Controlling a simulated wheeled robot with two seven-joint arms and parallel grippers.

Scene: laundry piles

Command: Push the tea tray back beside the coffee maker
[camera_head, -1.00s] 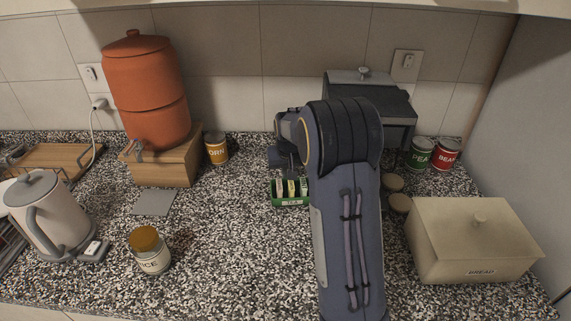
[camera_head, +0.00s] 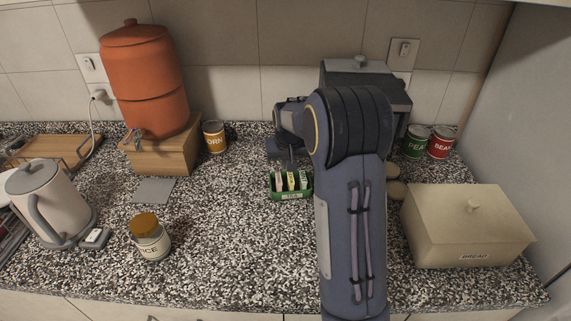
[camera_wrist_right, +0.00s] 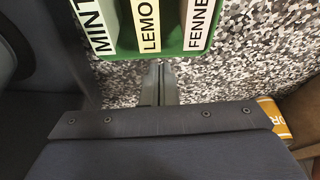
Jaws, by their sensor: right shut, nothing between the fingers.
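The tea tray (camera_head: 292,195) is a small green holder marked TEA, with several upright packets, on the speckled counter. It also shows at the top of the right wrist view (camera_wrist_right: 172,52), where the packets read MINT, LEMO and FENNE. The coffee maker (camera_head: 362,76) is a dark machine against the back wall, partly hidden by my right arm. My right gripper (camera_head: 292,164) points down just behind the tray. Its closed, empty fingers (camera_wrist_right: 158,68) end close to the tray's edge; I cannot tell whether they touch it. My left gripper is out of view.
A corn can (camera_head: 215,137) and an orange dispenser (camera_head: 146,85) on a wooden stand are left of the tray. A jar (camera_head: 150,238) and kettle (camera_head: 45,200) stand front left. A bread box (camera_head: 468,228) and two cans (camera_head: 417,142) are right. The front middle counter is clear.

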